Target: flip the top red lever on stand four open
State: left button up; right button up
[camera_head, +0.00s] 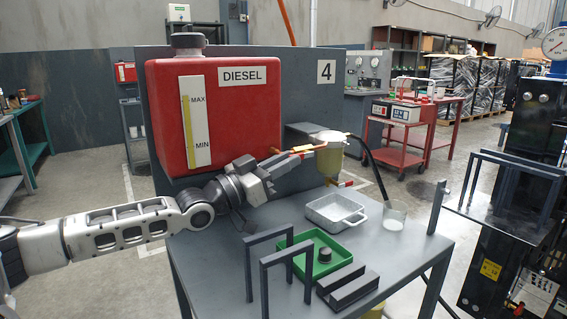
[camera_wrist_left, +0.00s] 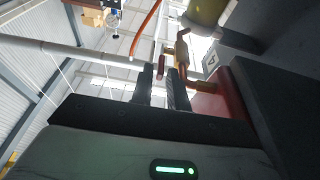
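The red top lever (camera_head: 303,148) sits at the upper left of the yellowish filter bowl (camera_head: 328,162) on stand four. My left gripper (camera_head: 282,162) reaches in from the left, with its fingertips close to this lever. In the left wrist view my left gripper (camera_wrist_left: 163,80) has its fingers apart, and a short red piece, apparently the lever's end (camera_wrist_left: 161,68), shows in line with the gap between the tips. I cannot tell whether they touch. A second red lever (camera_head: 345,183) is lower, below the bowl. My right gripper is not in view.
The red diesel tank (camera_head: 225,115) stands behind my left arm, before the grey panel marked 4 (camera_head: 326,72). On the table (camera_head: 225,270) are a white tray (camera_head: 335,212), a glass beaker (camera_head: 394,216), a green tray (camera_head: 318,254) and dark frames (camera_head: 285,250).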

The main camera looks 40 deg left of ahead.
pick_arm(q)
jog(key=shift+s, duration=0.1)
jog(key=p+v, duration=0.2)
jog(key=v, duration=1.3)
jog(key=shift+s+a+f, duration=0.2)
jog(key=shift+s, duration=0.1)
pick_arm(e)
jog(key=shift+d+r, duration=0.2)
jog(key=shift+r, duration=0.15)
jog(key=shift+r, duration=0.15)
